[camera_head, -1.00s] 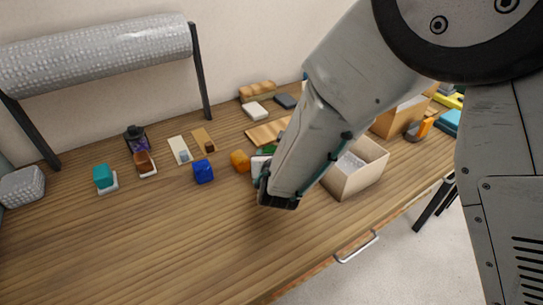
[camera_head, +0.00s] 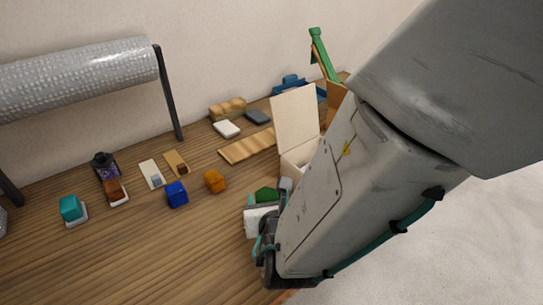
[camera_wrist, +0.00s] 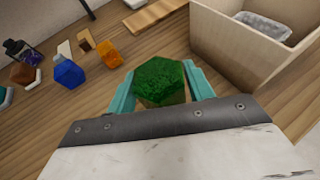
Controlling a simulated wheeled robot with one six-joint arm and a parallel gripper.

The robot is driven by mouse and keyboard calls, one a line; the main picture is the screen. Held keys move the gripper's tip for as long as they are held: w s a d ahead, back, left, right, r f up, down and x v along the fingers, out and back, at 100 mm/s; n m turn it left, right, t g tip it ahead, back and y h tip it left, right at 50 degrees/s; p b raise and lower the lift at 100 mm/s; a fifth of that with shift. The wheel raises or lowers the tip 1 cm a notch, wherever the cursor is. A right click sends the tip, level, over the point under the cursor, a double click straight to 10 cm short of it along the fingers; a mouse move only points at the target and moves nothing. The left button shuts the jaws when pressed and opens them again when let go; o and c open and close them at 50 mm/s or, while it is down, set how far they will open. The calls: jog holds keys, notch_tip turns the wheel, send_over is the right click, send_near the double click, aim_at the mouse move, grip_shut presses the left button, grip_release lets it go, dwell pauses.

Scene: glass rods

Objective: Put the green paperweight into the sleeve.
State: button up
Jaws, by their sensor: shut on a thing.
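The green paperweight (camera_wrist: 158,82) is a faceted block, held between the teal fingers of my gripper (camera_wrist: 160,92) in the wrist view. In the head view the paperweight (camera_head: 266,195) shows in part at the tip of my gripper (camera_head: 262,208), left of the box; my arm hides much of the rest. A translucent bubble-wrap piece, which looks like the sleeve (camera_wrist: 264,26), lies inside the open cardboard box (camera_wrist: 225,48) at upper right in the wrist view. The paperweight is outside the box, apart from it.
An orange block (camera_head: 215,181) and a blue block (camera_head: 176,194) stand left of my gripper. Small blocks on cards and a purple-black jar (camera_head: 104,166) are farther left. A bubble-wrap roll (camera_head: 80,85) hangs at the back. The front left of the table is clear.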

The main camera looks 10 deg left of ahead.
jog(key=shift+s+d+r, duration=0.1)
jog(key=shift+s+d, duration=0.05)
jog(key=shift+s, duration=0.1)
jog(key=shift+w+d+r, duration=0.1)
jog(key=shift+w+r, duration=0.05)
jog(key=w+d+r+m+t+h, duration=0.1)
jog(key=w+d+r+m+h, duration=0.25)
jog(key=w+r, duration=0.45)
jog(key=w+d+f+m+h, duration=0.1)
jog(key=w+d+f+h, duration=0.1)
jog(key=w+d, duration=0.4)
jog(key=w+d+f+m+h, duration=0.1)
jog(key=w+d, duration=0.5)
jog(key=d, duration=1)
jog(key=w+d+f+m+h, duration=0.2)
jog(key=w+d, duration=0.3)
jog(key=d, duration=0.5)
jog(key=shift+w+d+f+h, duration=0.3)
jog(key=shift+w+d+h, duration=0.05)
jog(key=shift+w+d, duration=0.05)
